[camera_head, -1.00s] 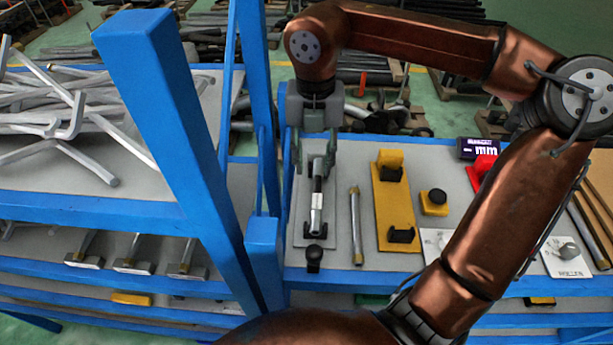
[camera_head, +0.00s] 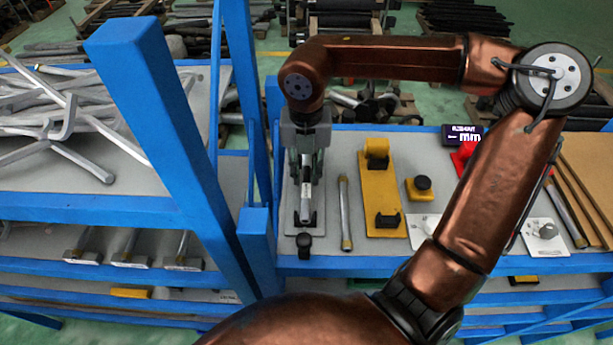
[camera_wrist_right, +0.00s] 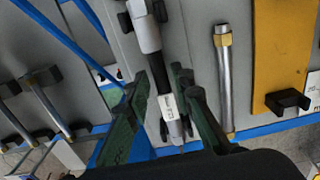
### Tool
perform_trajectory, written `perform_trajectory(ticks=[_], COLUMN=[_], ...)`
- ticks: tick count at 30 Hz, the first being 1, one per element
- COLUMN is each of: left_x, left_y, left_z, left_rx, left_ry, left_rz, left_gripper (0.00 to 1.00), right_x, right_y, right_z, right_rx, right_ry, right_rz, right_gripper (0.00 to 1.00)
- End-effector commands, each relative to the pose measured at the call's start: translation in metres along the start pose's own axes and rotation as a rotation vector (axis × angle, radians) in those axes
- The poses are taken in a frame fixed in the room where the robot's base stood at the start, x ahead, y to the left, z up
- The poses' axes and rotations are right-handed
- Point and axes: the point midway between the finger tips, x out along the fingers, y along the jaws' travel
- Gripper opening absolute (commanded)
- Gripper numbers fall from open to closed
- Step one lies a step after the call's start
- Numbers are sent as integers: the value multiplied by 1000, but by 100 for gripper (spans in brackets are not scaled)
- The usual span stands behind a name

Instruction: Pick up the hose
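The hose (camera_head: 305,193), black with silver ends and a white label, lies on a grey plate with black holders on the table. My right gripper (camera_head: 304,170) is over its upper part. In the right wrist view, the hose (camera_wrist_right: 168,103) runs between the two green fingers of the right gripper (camera_wrist_right: 170,112). The fingers stand apart on either side of it, with a visible gap. The gripper hides part of the hose in the head view. My left gripper is not in view.
A metal rod with brass ends (camera_head: 345,213) lies just right of the hose. Beyond it are a yellow plate (camera_head: 381,190) and a small yellow block (camera_head: 420,188). A blue post (camera_head: 165,130) and a rack of grey bent pieces (camera_head: 60,125) stand to the left.

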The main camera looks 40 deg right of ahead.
Motion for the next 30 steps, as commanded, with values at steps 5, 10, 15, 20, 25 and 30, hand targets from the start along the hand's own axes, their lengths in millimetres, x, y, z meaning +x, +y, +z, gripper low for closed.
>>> perform_trajectory(ticks=[5,10,15,20,25,30], left_x=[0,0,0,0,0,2], left_y=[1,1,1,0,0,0], left_z=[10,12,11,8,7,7], left_rx=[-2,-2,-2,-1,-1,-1], left_ry=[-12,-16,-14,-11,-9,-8], left_rz=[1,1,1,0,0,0], left_gripper=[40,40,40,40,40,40], right_x=[0,0,0,-1,-1,-9], right_y=[0,0,0,0,0,1], right_z=[0,0,0,0,0,1], right_rx=[0,0,0,0,0,1], right_ry=[0,0,0,0,0,-2], right_rz=[0,0,0,1,1,2], right_gripper=[8,0,0,0,0,0])
